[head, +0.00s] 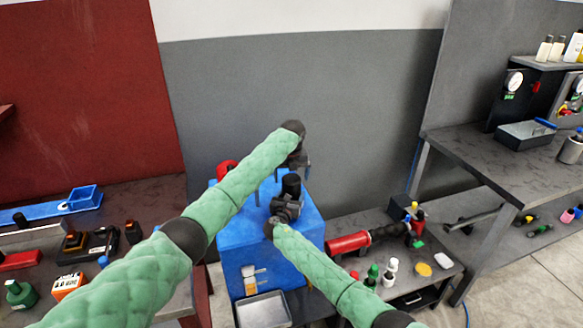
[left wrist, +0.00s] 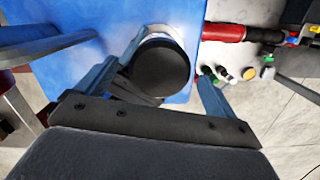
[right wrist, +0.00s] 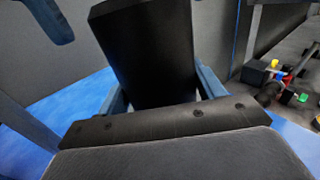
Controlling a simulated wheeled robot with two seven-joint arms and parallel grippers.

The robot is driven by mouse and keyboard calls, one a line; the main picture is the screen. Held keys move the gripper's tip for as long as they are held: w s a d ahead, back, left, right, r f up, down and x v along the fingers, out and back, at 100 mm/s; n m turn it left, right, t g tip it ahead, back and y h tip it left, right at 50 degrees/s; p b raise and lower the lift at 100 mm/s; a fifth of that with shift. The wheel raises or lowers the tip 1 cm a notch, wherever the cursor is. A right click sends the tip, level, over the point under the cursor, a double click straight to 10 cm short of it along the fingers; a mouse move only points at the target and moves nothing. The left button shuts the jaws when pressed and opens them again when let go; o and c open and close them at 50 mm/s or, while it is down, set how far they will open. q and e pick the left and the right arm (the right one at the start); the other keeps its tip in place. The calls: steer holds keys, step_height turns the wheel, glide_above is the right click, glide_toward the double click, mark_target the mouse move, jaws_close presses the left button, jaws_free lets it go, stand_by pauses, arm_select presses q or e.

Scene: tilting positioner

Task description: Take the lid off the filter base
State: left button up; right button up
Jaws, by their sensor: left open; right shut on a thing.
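The filter is a black upright cylinder on the blue box. Its round black lid (head: 291,181) faces up; the left wrist view shows the lid (left wrist: 160,68) from above, with a pale rim beside it. The filter body (right wrist: 145,50) fills the middle of the right wrist view; I see no clear seam between lid and base there. My right gripper (head: 285,207) comes in from the side and is shut on the filter's lower part, which I take as the base. My left gripper (left wrist: 155,88) is open above the lid, its fingers apart on either side. The base is mostly hidden.
The blue box (head: 241,262) bears the filter. A red cylindrical tool (head: 348,243) and small bottles lie on the low bench to its right. A grey tray (head: 263,311) is in front. A workbench (head: 475,150) stands at the far right, and a cluttered table is at the left.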

arm_select(q)
steer(key=shift+w+f, duration=0.15)
steer(key=shift+f, duration=1)
steer(key=shift+w+f, duration=0.15)
steer(key=shift+f, duration=0.95)
steer(key=shift+c, duration=0.2)
steer(key=c, duration=1.1)
steer(key=shift+n, duration=1.2)
steer(key=shift+a+n, duration=0.1)
steer(key=shift+n, duration=0.7)
steer(key=o, duration=1.1)
steer(key=shift+c, duration=0.2)
steer(key=shift+r, duration=0.1)
